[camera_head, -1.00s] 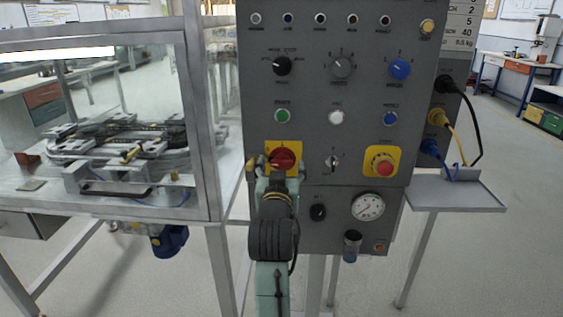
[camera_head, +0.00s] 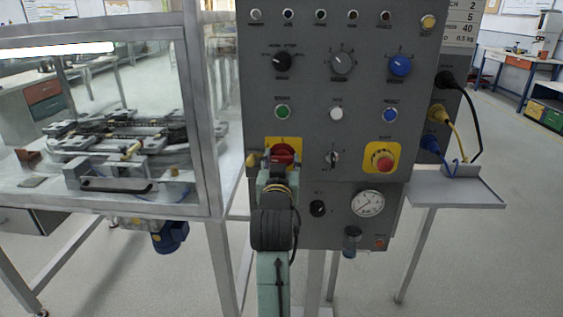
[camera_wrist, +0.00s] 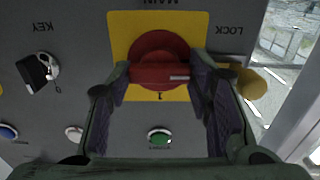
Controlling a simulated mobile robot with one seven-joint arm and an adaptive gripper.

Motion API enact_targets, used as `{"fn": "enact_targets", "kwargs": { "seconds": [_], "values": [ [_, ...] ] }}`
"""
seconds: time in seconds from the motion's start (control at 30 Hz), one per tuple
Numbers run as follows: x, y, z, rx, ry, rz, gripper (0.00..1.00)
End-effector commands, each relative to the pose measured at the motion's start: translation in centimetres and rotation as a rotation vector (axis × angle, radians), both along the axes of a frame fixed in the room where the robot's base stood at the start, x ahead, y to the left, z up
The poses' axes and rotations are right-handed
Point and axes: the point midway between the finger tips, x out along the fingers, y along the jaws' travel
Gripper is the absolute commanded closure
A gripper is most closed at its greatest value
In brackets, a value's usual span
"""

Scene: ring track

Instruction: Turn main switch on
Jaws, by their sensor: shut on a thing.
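The main switch (camera_head: 283,154) is a red rotary knob on a yellow plate on the grey control panel. It also shows large in the wrist view (camera_wrist: 158,46), with its red bar handle lying across the picture. The handle's white mark is toward the right there, and a "1" shows on the plate's edge below it. My gripper (camera_wrist: 162,80) has one finger at each end of the handle and is shut on it. In the head view my gripper (camera_head: 279,164) covers the lower part of the switch.
A yellow lock piece (camera_wrist: 246,84) sits close beside one finger. The green button (camera_head: 282,112), key switch (camera_head: 332,158) and red emergency stop (camera_head: 384,163) are near the switch. A glazed frame (camera_head: 205,120) stands left of the panel.

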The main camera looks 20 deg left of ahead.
Motion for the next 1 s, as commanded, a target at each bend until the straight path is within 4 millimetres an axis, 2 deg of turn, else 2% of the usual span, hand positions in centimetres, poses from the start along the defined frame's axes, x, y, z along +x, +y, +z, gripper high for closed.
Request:
{"fn": "enact_targets", "kwargs": {
  "seconds": [0.17, 0.57, 1.0],
  "values": [
    [-0.01, 0.0, 0.0, 0.0, 0.0, 0.0, 0.81],
    [0.01, -0.03, -0.03, 0.075, 0.022, 0.0, 0.82],
    [0.03, -0.05, -0.08, 0.425, 0.122, 0.0, 0.82]
  ]
}}
